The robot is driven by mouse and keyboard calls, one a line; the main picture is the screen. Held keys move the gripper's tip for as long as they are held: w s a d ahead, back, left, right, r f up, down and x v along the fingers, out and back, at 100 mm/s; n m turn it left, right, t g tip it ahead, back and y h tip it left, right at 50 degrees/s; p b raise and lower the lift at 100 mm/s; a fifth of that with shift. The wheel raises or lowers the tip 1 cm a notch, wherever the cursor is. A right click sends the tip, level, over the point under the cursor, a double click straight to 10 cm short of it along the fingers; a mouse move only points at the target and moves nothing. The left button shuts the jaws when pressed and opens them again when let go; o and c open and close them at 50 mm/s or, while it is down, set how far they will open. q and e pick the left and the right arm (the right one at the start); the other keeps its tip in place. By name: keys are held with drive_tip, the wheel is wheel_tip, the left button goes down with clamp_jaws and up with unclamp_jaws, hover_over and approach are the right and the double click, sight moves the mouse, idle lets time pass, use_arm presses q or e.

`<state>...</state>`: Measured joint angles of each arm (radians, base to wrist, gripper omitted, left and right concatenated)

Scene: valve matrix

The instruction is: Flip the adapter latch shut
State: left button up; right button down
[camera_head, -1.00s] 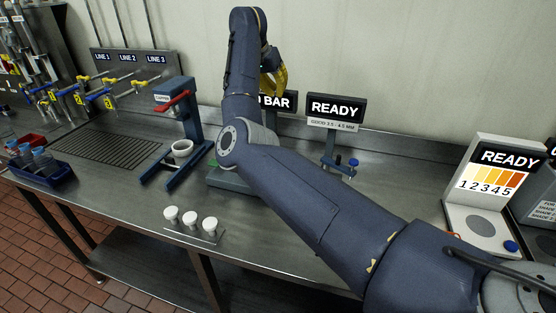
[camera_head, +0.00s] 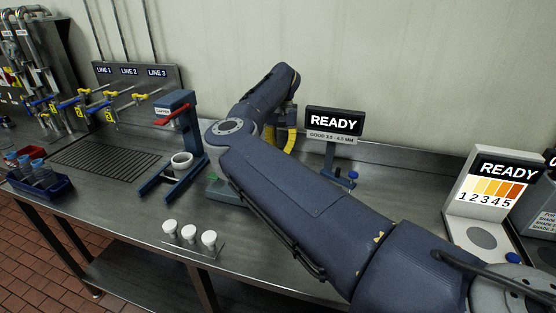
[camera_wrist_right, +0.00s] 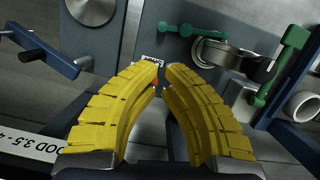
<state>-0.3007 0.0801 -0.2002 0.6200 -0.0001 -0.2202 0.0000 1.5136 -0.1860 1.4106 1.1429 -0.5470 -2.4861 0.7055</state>
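In the right wrist view, a green lever (camera_wrist_right: 193,29) with knobbed ends lies on a grey base next to a round metal fitting (camera_wrist_right: 222,52); it looks like the adapter latch, but its exact position is unclear. My right gripper (camera_wrist_right: 164,68) has two yellow curved fingers with their tips almost together and nothing visibly held. The tips appear below and left of the lever, apart from it. In the head view the yellow fingers (camera_head: 286,138) show behind my right arm, which hides most of the grey base (camera_head: 230,192). My left gripper is in neither view.
A blue capper stand (camera_head: 188,140) with a red handle and a white cup (camera_head: 182,160) stands left of the arm. A READY gauge (camera_head: 334,122) stands right of the fingers. Three white-capped containers (camera_head: 189,233) are in front. A colour-scale unit (camera_head: 490,200) is at right.

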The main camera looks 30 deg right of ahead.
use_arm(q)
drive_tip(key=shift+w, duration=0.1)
use_arm(e)
drive_tip(key=shift+x, duration=4.3)
